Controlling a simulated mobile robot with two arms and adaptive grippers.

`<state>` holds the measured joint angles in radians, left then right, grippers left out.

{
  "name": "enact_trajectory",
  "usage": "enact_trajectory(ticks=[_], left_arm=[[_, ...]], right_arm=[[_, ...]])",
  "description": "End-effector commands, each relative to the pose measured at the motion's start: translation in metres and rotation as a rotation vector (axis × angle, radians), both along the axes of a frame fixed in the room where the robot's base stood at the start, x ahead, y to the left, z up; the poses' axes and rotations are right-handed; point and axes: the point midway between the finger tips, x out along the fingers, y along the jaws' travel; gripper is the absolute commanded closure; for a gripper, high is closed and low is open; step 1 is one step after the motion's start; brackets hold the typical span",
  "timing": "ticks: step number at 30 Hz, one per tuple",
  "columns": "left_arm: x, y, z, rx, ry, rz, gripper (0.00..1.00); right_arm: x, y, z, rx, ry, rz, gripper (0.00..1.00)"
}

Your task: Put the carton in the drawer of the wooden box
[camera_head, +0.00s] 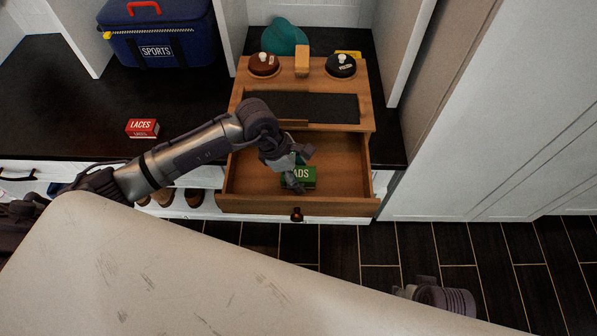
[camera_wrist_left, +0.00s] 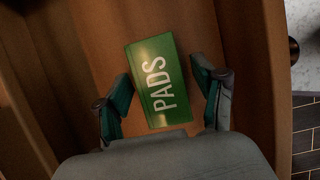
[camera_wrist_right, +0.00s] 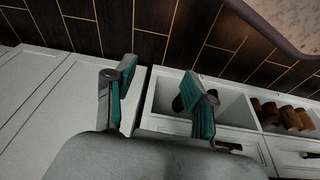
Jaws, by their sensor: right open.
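A green carton marked PADS (camera_head: 299,177) is inside the pulled-out drawer (camera_head: 345,165) of the wooden box (camera_head: 366,112), near the drawer's front. The carton also shows in the left wrist view (camera_wrist_left: 160,80), where it appears to lie on the drawer floor. My left gripper (camera_head: 291,166) is low over the drawer and partly covers the carton. Its fingers (camera_wrist_left: 165,90) are apart, one on each side of the carton, with gaps showing. My right gripper (camera_wrist_right: 160,88) is open and empty, away from the box, above the floor and white cabinets.
A red carton marked LACES (camera_head: 142,128) lies on the dark counter at left. A blue SPORTS bag (camera_head: 158,35) stands behind it. Two round lidded items (camera_head: 264,65) and a tan block (camera_head: 302,62) are on the box top. White panels border the box on the right.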

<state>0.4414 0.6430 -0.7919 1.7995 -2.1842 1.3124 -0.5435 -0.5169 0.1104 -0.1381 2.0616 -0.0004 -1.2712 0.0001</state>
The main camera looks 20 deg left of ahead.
Motion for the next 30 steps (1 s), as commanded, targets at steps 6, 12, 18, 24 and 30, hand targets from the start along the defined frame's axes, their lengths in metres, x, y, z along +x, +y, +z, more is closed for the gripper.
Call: enact_trajectory(ticks=[6, 12, 18, 24, 30], left_arm=[[0.000, 0.000, 0.000, 0.000, 0.000, 0.000, 0.29], [0.000, 0.003, 0.010, 0.001, -0.003, 0.000, 0.29], [-0.004, 0.019, 0.048, 0.002, -0.004, 0.000, 0.29], [-0.009, 0.034, 0.086, 0.003, -0.002, 0.000, 0.29], [-0.012, 0.043, 0.108, 0.001, -0.001, 0.000, 0.29]], right_arm=[[0.000, 0.000, -0.001, 0.000, 0.001, 0.000, 0.46], [-0.002, -0.001, -0.006, -0.001, 0.007, 0.000, 0.46], [-0.003, 0.000, -0.032, -0.002, 0.022, 0.004, 0.46], [-0.008, 0.000, -0.051, -0.003, 0.032, 0.005, 0.46], [-0.011, -0.001, -0.062, -0.003, 0.036, 0.006, 0.46]])
